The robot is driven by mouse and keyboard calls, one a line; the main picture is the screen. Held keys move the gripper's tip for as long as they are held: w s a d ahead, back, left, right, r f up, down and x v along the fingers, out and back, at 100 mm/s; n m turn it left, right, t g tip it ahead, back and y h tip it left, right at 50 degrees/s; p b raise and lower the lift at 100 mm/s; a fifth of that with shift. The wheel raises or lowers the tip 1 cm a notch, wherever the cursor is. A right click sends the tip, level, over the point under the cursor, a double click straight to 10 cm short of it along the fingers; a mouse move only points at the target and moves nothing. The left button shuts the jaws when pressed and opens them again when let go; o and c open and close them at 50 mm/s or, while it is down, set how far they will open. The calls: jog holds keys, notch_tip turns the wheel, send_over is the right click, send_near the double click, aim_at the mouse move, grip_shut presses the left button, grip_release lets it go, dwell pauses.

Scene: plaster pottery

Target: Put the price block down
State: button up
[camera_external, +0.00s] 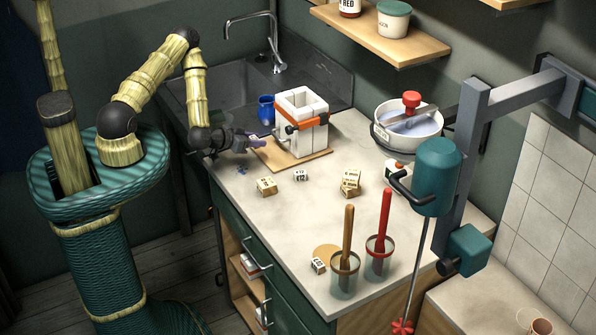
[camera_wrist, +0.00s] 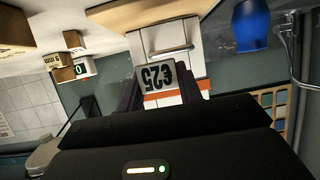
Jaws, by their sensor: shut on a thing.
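My gripper (camera_external: 250,142) is at the sink side of the counter, left of the white plaster mould (camera_external: 301,105). It is shut on a small pale price block (camera_wrist: 170,78), which sits between my dark fingers in the wrist view (camera_wrist: 160,92). The block's face carries dark figures that look like 25 with a currency sign, upside down in that view. In the external view the block is mostly hidden by my gripper. I cannot tell whether it touches anything below. The mould, with its orange strap, stands behind the block in the wrist view.
The mould stands on a wooden board (camera_external: 290,157). A blue cup (camera_external: 266,109) is beside it. Marked blocks (camera_external: 266,187) (camera_external: 300,175) (camera_external: 350,183) lie on the counter (camera_external: 290,215). Another block (camera_external: 318,266) is near two tool jars. A basin (camera_external: 408,130) and mixer (camera_external: 437,175) stand right.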

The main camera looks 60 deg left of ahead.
jog(key=shift+m+h, duration=0.3)
jog(key=w+d, duration=0.2)
jog(key=d, duration=0.1)
jog(key=w+d+f, duration=0.1)
jog(key=d, duration=0.1)
jog(key=shift+w+d, duration=0.2)
jog(key=shift+w, duration=0.05)
dwell(0.9)
jog(key=s+a+r+n+y, duration=0.1)
jog(key=s+a+r, duration=0.2)
jog(key=s+a, duration=0.3)
jog(key=a, duration=0.3)
jog(key=shift+s+a+p, duration=0.25)
jog(key=shift+s+p, duration=0.15)
jog(key=shift+f, duration=0.1)
notch_tip(320, 180, down, 5)
jog(key=b, duration=0.2)
jog(key=shift+r+b, duration=0.2)
jog(key=shift+b, duration=0.1)
jog(key=shift+f, duration=0.55)
